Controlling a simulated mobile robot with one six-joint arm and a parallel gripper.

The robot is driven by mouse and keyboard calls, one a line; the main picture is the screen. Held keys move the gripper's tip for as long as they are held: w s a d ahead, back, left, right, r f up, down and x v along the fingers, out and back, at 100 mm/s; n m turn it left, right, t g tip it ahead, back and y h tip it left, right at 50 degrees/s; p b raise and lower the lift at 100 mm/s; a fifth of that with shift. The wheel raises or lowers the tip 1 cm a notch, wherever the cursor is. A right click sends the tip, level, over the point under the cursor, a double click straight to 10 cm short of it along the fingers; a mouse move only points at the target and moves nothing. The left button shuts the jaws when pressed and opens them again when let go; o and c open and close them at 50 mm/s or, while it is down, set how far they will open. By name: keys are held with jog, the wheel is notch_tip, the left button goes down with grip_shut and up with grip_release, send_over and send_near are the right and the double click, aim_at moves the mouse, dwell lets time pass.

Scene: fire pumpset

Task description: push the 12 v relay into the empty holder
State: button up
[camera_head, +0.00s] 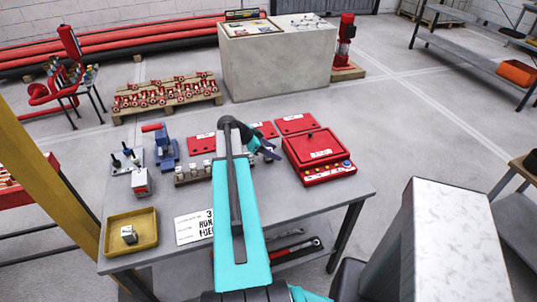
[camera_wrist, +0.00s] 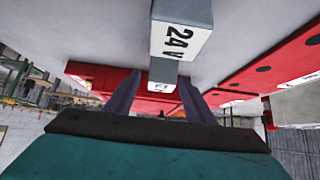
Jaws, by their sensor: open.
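A small grey block (camera_head: 129,234), which looks like a relay, lies in the yellow tray (camera_head: 108,247) at the table's front left; its label cannot be read. A row of small pale blocks (camera_head: 194,171) stands left of my arm; part of it is hidden by the arm, and no empty holder can be picked out. My gripper (camera_head: 268,152) is over the table's middle, left of the red box. In the wrist view, a grey block labelled 24 V (camera_wrist: 180,32) is close ahead. A smaller grey block (camera_wrist: 162,75) shows between my open fingers; I cannot tell whether they touch it.
A red control box (camera_head: 318,155) stands right of my gripper, with flat red panels (camera_head: 296,124) behind. A printed sign (camera_head: 193,227) lies in front. The table's right front corner is clear.

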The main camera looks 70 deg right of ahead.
jog(key=shift+p+x, duration=0.55)
jog(key=shift+x, duration=0.95)
jog(key=c, duration=1.2)
jog(key=shift+r, duration=0.15)
jog(key=shift+r+b, duration=1.15)
jog(key=shift+r, duration=0.35)
jog(key=w+a+b, duration=0.1)
jog(key=a, duration=0.4)
jog(key=w+a+r+b, duration=0.1)
jog(key=a+b, duration=0.1)
jog(key=a, duration=0.3)
jog(key=w+a+b, duration=0.1)
jog(key=a+b, duration=0.1)
jog(key=a, duration=0.3)
jog(key=shift+w+a+r, duration=0.25)
jog(key=shift+r, duration=0.1)
jog(key=shift+w, duration=0.1)
